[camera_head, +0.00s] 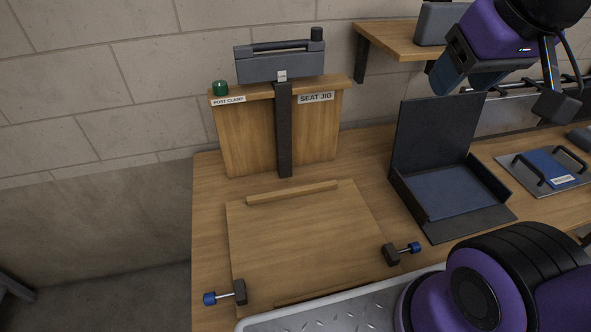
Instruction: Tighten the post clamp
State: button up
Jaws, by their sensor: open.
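A green knob (220,88) stands on the top left edge of the wooden jig board (247,135), above a label reading POST CLAMP (228,101). A dark upright post (284,135) runs down the front of the board. I cannot tell how tight the clamp is. My gripper (470,78) is at the upper right, open, well apart from the green knob. No object shows between its fingers.
A wooden plate (295,235) with two blue-ended clamps (225,293) lies before the jig. A dark open box (457,190) stands to its right, and a panel with handles (546,170) lies farther right. A wooden shelf (392,41) juts from the wall beside my gripper.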

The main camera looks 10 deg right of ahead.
aim_at(220, 87)
jog(key=j, duration=1.25)
